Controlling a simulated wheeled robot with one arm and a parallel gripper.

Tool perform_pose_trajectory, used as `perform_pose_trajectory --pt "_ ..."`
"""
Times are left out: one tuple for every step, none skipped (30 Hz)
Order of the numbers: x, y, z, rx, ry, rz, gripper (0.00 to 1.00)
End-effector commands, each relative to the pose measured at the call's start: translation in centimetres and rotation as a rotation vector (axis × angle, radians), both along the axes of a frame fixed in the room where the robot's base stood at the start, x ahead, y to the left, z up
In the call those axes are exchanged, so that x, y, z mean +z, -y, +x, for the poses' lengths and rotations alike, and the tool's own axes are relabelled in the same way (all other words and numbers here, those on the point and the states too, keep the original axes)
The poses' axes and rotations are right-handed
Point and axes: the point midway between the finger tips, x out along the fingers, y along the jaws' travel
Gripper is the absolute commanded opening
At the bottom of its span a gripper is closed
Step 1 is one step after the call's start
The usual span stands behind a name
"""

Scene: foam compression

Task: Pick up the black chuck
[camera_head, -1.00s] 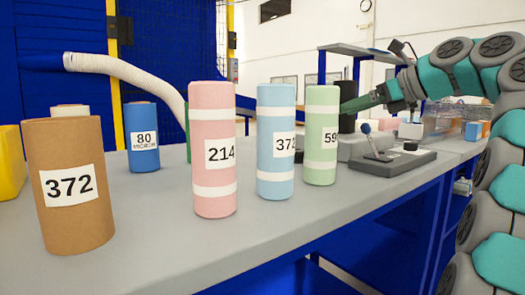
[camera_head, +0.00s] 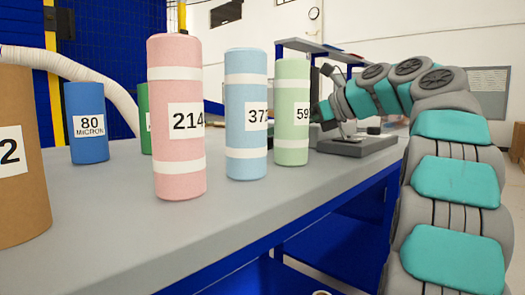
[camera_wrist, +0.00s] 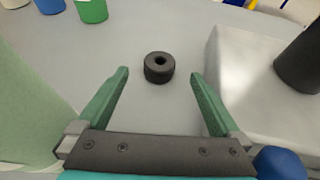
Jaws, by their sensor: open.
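The black chuck (camera_wrist: 159,69) is a short black ring with a hole in its top. It lies on the grey table in the wrist view. My gripper (camera_wrist: 160,74) is open, with one green finger to each side of the chuck in the picture. No finger visibly touches it, and how high the fingers are above the table I cannot tell. In the head view, the gripper's end is mostly hidden behind the light green cylinder (camera_head: 292,105), and I cannot make out this chuck there.
A grey block (camera_wrist: 235,90) with a black cylinder (camera_wrist: 300,60) stands close right of my gripper; a pale green cylinder (camera_wrist: 30,110) is close left. Pink (camera_head: 177,90), blue (camera_head: 246,90) and brown (camera_head: 25,200) cylinders stand along the table. The table around the chuck is clear.

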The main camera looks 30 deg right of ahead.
Motion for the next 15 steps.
perform_pose_trajectory --pt "-0.1 -0.1 0.1 -0.001 0.001 0.000 1.00" --pt "-0.1 -0.1 0.2 -0.001 0.001 0.000 1.00" --pt "-0.2 -0.2 0.4 -0.001 0.001 0.000 1.00" --pt "-0.3 -0.3 0.5 0.000 0.001 0.001 1.00" --pt "-0.5 -0.4 0.8 0.000 0.000 0.001 1.00" --pt "-0.8 -0.7 1.2 0.000 -0.001 0.000 1.00" --pt "-1.0 -0.9 1.5 0.001 -0.001 0.000 1.00" --pt "-1.2 -1.2 1.9 0.001 -0.002 -0.001 1.00" --pt "-1.5 -1.5 2.5 0.001 -0.003 0.000 1.00" --pt "-1.7 -1.7 2.8 0.001 -0.002 0.000 1.00" --pt "-1.8 -1.9 3.2 0.001 -0.002 0.000 1.00" --pt "-2.0 -2.2 3.6 -0.001 -0.002 -0.001 1.00" --pt "-2.1 -2.3 4.0 -0.001 -0.002 -0.001 1.00" --pt "-2.2 -2.5 4.2 -0.001 0.000 0.000 1.00" --pt "-2.3 -2.6 4.5 -0.001 0.001 0.001 1.00"
